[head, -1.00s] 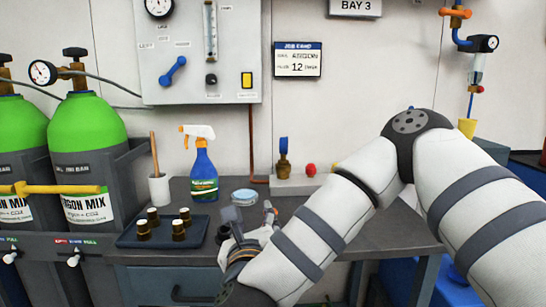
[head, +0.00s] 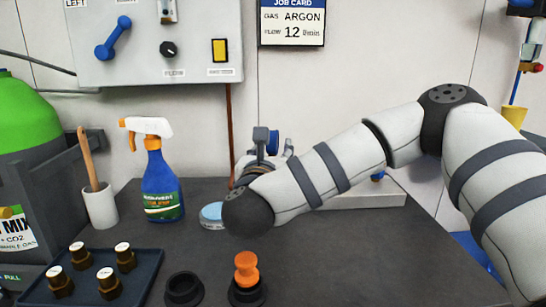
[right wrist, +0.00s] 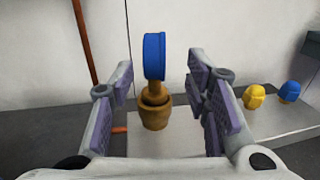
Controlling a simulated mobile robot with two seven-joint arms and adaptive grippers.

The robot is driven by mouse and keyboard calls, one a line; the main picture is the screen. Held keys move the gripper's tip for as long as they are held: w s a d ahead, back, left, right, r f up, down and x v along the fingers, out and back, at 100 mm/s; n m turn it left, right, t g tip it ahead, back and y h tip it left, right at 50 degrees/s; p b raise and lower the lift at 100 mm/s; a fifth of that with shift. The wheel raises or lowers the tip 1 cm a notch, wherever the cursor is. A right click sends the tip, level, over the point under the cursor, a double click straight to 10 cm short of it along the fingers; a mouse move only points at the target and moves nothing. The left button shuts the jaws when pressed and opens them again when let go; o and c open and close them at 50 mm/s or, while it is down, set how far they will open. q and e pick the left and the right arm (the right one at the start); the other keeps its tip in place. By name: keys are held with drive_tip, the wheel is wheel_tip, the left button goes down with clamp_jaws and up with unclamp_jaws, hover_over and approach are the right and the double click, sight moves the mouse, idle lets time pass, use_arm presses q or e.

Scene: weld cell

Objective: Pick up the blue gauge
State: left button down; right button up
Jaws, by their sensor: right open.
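The blue gauge (right wrist: 155,58) shows edge-on in the right wrist view, upright on a brass fitting (right wrist: 155,112). My right gripper (right wrist: 161,82) is open, with one purple-padded finger on each side of the gauge and visible gaps between. In the head view my right gripper (head: 269,143) reaches to the back of the bench, and only a bit of the blue gauge (head: 274,142) shows between its fingers. My wrist and forearm hide the brass fitting there. My left gripper is not in view.
A blue spray bottle (head: 162,185) and a round pale-blue-topped tin (head: 212,214) stand left of my right wrist. A tray (head: 146,284) of brass fittings and an orange knob-like piece (head: 247,268) are in front. Yellow (right wrist: 254,96) and blue (right wrist: 290,91) knobs sit right of the gauge.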

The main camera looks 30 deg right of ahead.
sight(271, 148)
drive_tip(key=x, duration=0.6)
drive_tip(key=shift+w+a+f, duration=0.15)
drive_tip(key=shift+w+f, duration=0.1)
drive_tip(key=shift+w, duration=0.05)
clamp_jaws()
